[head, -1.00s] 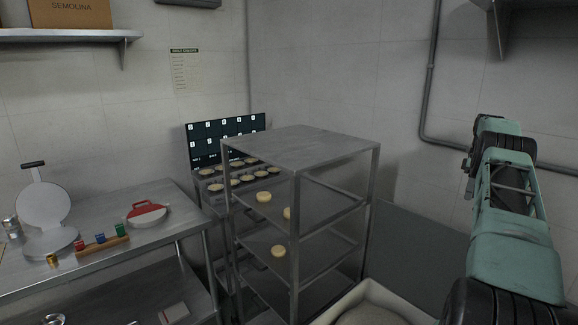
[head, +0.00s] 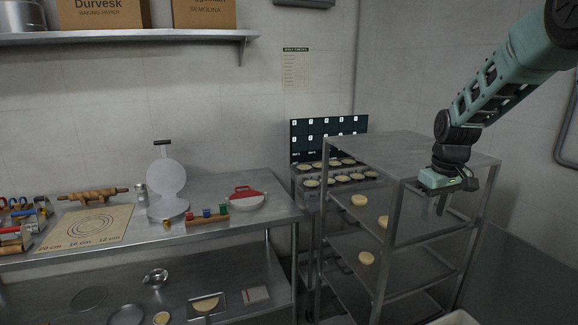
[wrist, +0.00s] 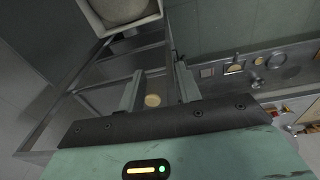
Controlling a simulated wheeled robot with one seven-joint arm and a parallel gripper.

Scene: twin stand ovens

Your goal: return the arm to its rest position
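My teal arm reaches in from the upper right of the head view. My gripper (head: 442,205) hangs fingers down beside the right front part of the steel rack (head: 415,146), close to its top. I cannot tell whether it touches the rack. In the wrist view my gripper (wrist: 160,85) has its two fingers well apart with nothing held between them. A pale round disc (wrist: 153,100) shows beyond the gap between the fingers, apart from them.
Several pale discs (head: 366,258) lie on the rack's shelves. A dark panel with numbered squares (head: 327,128) stands behind filled round moulds. A steel table (head: 120,262) on the left holds a press (head: 166,180), a rolling pin (head: 93,194) and a marked board (head: 60,232). A wall shelf (head: 130,37) carries boxes.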

